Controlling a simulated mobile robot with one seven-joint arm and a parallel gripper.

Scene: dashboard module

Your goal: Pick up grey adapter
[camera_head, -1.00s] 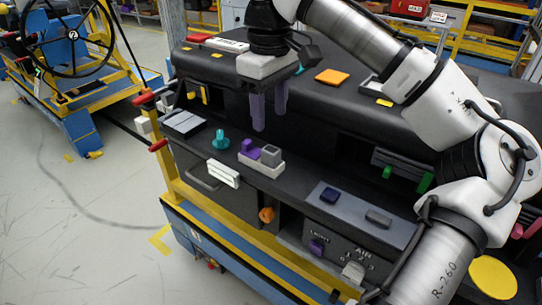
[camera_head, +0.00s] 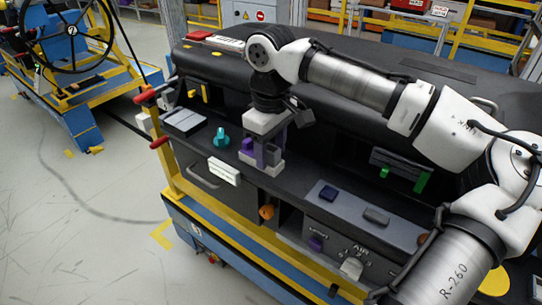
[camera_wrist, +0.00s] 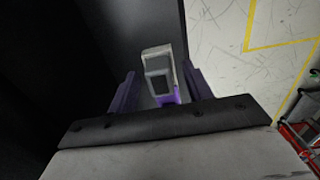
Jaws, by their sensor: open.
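The grey adapter (camera_head: 272,156) is a small block in a white holder (camera_head: 275,169) on the dashboard ledge, partly hidden by my fingers in the head view. In the wrist view the grey adapter (camera_wrist: 158,80) lies between the fingers, with a light rim of the holder behind it. A purple part (camera_wrist: 170,97) shows close beside it. My gripper (camera_head: 267,150) points down over the holder, its purple fingers open. In the wrist view my gripper (camera_wrist: 158,74) has one finger on either side of the adapter, with gaps visible. Contact cannot be told.
The dashboard's dark upper body (camera_head: 330,90) rises behind.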

